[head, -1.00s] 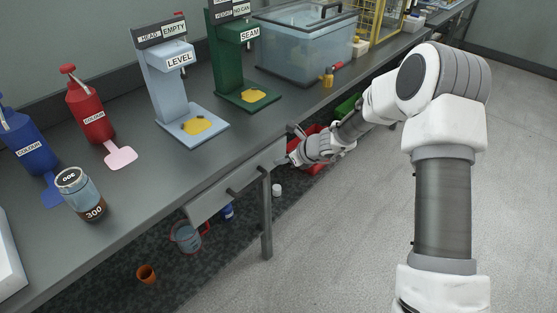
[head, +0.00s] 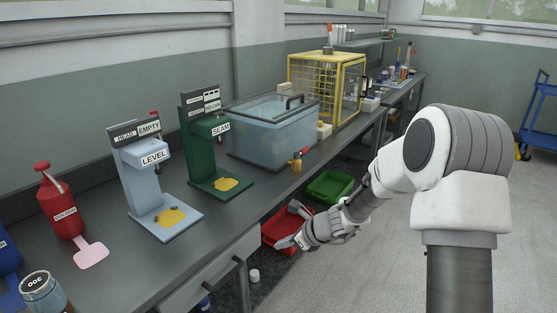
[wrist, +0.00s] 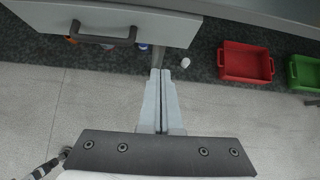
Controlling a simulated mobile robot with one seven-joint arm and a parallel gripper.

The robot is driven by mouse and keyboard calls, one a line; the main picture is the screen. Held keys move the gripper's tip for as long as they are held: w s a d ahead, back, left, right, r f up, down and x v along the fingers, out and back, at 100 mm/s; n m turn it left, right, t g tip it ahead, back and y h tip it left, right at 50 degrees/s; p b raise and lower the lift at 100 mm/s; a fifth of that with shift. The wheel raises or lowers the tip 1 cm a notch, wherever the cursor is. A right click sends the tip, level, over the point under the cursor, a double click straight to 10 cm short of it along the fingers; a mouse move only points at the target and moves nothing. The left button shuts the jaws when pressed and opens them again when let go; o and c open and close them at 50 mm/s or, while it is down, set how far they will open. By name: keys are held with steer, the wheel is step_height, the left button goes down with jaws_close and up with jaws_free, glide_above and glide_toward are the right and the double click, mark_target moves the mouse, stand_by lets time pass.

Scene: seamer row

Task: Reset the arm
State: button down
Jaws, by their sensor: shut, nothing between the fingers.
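My gripper (wrist: 161,100) shows in the wrist view with its two grey fingers together and nothing between them. In the head view my gripper (head: 283,243) hangs off the front edge of the bench, close to the drawer's right end and over the red bin. The drawer front (wrist: 105,25) with its dark handle is at the top left of the wrist view, beyond the fingertips. The fingers look apart from it.
A red bin (wrist: 246,62) and a green bin (wrist: 301,72) stand below the bench. The bench (head: 125,275) carries a light-blue LEVEL machine (head: 139,178), a green SEAM machine (head: 196,150), a clear lidded tank (head: 270,140) and a yellow cage (head: 340,75). Open floor lies right.

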steer(key=s+d+r+n+g+h, duration=0.1)
steer(key=s+d+r+n+h, duration=0.1)
steer(key=s+r+n, duration=1.3)
steer(key=s+d+r+n+t+h, duration=0.1)
steer(key=s+d+r+n+h, duration=0.25)
steer(key=s+d+n, duration=0.35)
steer(key=s+d+r+n+t+h, duration=0.1)
steer(key=s+d+r+n+h, duration=0.2)
steer(key=s, duration=0.6)
step_height(320, 180, up, 14)
steer(key=d+y+p, duration=0.1)
steer(key=p, duration=1.2)
steer(key=shift+g, duration=0.3)
steer(key=shift+a+f, duration=0.15)
